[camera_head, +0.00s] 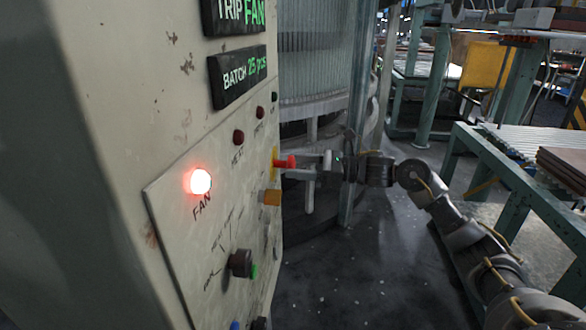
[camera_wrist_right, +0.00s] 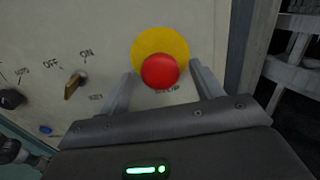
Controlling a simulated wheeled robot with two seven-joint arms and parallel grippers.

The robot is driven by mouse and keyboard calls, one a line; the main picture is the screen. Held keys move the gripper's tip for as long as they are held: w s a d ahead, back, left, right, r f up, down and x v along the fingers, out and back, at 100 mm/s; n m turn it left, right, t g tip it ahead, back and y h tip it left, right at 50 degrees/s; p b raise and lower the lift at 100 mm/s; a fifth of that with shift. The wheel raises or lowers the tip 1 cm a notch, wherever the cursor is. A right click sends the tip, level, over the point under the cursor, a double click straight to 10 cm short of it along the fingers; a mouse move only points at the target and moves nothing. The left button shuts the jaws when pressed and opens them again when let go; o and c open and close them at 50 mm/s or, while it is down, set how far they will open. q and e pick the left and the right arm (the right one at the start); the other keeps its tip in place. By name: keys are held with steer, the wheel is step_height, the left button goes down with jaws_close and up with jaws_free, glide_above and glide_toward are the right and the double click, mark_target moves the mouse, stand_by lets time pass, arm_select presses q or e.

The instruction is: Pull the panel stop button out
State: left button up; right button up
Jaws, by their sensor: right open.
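The panel stop button (camera_head: 286,162) is a red mushroom head on a yellow disc, seen edge-on at the panel's right side in the head view. In the right wrist view the red button (camera_wrist_right: 160,71) shows in front of its yellow disc (camera_wrist_right: 160,45), with partly hidden lettering below. My right gripper (camera_head: 311,164) comes from the right and faces the button. Its two fingers (camera_wrist_right: 160,88) are open, one on each side of the red head in the wrist view. I cannot tell whether either finger touches it. My left gripper is not in view.
The panel (camera_head: 215,215) carries a lit red FAN lamp (camera_head: 200,181), a black knob (camera_head: 241,263) and an orange-yellow part (camera_head: 270,197) below the stop button. A green-framed bench (camera_head: 500,170) stands at right.

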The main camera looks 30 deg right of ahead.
steer(key=b+v, duration=0.3)
steer(key=v, duration=0.6)
steer(key=shift+b, duration=0.35)
steer(key=shift+d, duration=0.1)
